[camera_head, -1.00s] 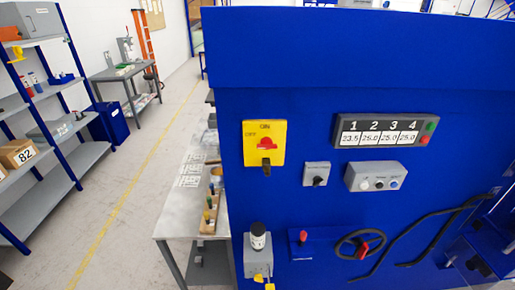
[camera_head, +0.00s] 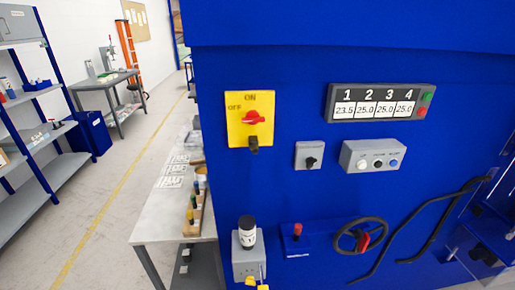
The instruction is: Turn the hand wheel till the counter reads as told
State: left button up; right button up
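The black hand wheel (camera_head: 340,243) with a red handle (camera_head: 365,241) is on the lower front of the blue machine (camera_head: 290,185). The counter (camera_head: 379,104) is a dark panel at the upper right, with columns 1 to 4. It reads 23.5 under 1 and 25.0 under 2, 3 and 4. A green and a red button sit at its right end. A red-topped lever or knob (camera_head: 297,232) stands on a blue plate left of the wheel. Neither of my grippers is in view.
A yellow switch (camera_head: 250,118) with a red knob, a small grey rotary switch (camera_head: 310,155) and a grey button box (camera_head: 373,157) are on the panel. Black curved bars (camera_head: 424,226) run right of the wheel. A workbench (camera_head: 160,205) and open floor lie left.

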aim_at(363, 238)
jog(key=z, duration=1.2)
